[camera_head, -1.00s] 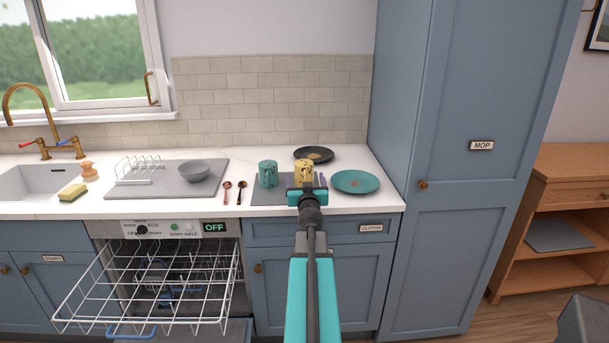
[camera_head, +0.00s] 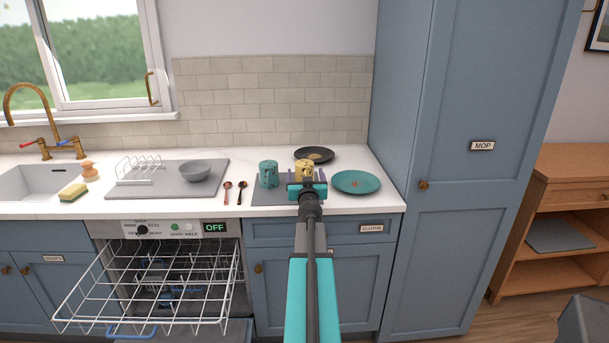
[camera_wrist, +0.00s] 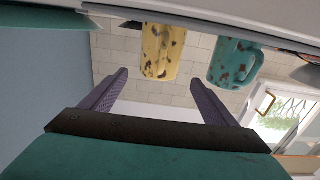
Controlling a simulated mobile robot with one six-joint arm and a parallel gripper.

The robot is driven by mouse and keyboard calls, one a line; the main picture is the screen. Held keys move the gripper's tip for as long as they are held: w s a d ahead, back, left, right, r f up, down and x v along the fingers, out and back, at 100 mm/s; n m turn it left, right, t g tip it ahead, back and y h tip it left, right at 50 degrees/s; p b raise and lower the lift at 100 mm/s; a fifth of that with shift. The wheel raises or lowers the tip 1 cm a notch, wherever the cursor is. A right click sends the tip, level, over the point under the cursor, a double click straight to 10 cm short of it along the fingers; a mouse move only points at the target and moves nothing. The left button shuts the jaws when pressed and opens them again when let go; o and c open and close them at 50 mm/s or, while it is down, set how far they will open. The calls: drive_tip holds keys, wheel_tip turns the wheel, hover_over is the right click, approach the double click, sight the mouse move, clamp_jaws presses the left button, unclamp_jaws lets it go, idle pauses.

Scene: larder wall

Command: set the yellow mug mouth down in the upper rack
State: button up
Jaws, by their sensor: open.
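The yellow mug (camera_head: 304,164), with dark speckles, stands on a grey mat (camera_head: 262,198) on the counter. In the wrist view, which looks upside down, the yellow mug (camera_wrist: 160,48) shows beyond the fingers, between their lines. I cannot tell which end is its mouth. My gripper (camera_head: 306,176) is open in front of the mug, one purple finger toward each side; its fingers also show in the wrist view (camera_wrist: 158,78) with nothing between them. It hides the mug's lower part in the head view. The upper rack (camera_head: 150,291), white wire, is pulled out of the dishwasher and empty.
A speckled teal mug (camera_head: 268,173) stands close left of the yellow one. A teal plate (camera_head: 356,182) lies right, a dark plate (camera_head: 314,154) behind. Two spoons and a grey bowl (camera_head: 195,171) are further left. A tall cupboard (camera_head: 405,110) bounds the right.

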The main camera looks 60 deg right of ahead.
sight(305, 168)
drive_tip(key=shift+x, duration=2.55)
drive_tip(key=shift+s+d, duration=0.1)
drive_tip(key=shift+s, duration=0.05)
drive_tip(key=c, duration=1.4)
drive_tip(key=shift+r, duration=0.25)
wheel_tip(305, 168, up, 4)
drive_tip(key=p, duration=0.3)
drive_tip(key=shift+f+p, duration=0.2)
drive_tip(key=shift+p, duration=0.2)
drive_tip(key=p+v, duration=0.2)
drive_tip(key=v, duration=0.3)
drive_tip(key=p+v, duration=0.2)
drive_tip(key=v, duration=0.3)
drive_tip(key=s+d+r+p+v, duration=0.1)
drive_tip(key=p+v, duration=0.1)
drive_tip(key=v, duration=0.3)
drive_tip(key=shift+s+a, duration=0.35)
drive_tip(key=shift+s, duration=0.1)
